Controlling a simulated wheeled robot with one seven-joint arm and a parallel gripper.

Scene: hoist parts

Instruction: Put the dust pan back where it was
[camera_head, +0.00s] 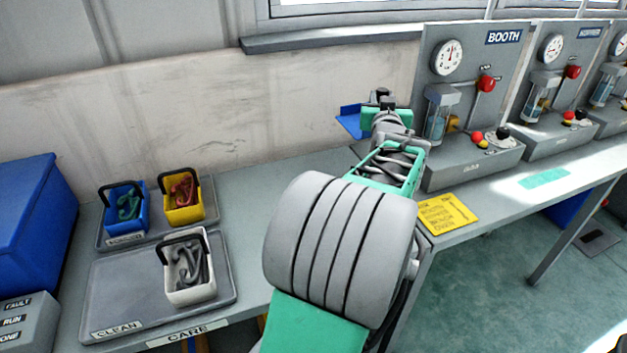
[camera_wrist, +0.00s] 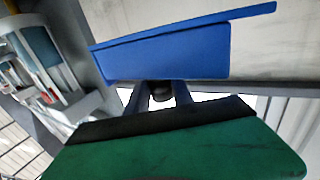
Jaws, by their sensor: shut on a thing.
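The blue dust pan (camera_head: 349,121) is held up in the air by my gripper (camera_head: 382,101), above the back of the bench and left of the BOOTH panel. Most of the pan is hidden behind my wrist in the head view. In the wrist view the blue pan (camera_wrist: 170,52) fills the upper middle, tilted, just beyond my green gripper body. My gripper (camera_wrist: 160,95) is shut on it, though the contact itself is mostly hidden.
Grey trays hold a blue caddy (camera_head: 127,205), a yellow caddy (camera_head: 182,193) and a white caddy (camera_head: 188,268). A blue bin (camera_head: 35,210) stands at far left. The BOOTH panel (camera_head: 470,100) with gauge and levers stands right. A yellow notice (camera_head: 446,213) lies near the front edge.

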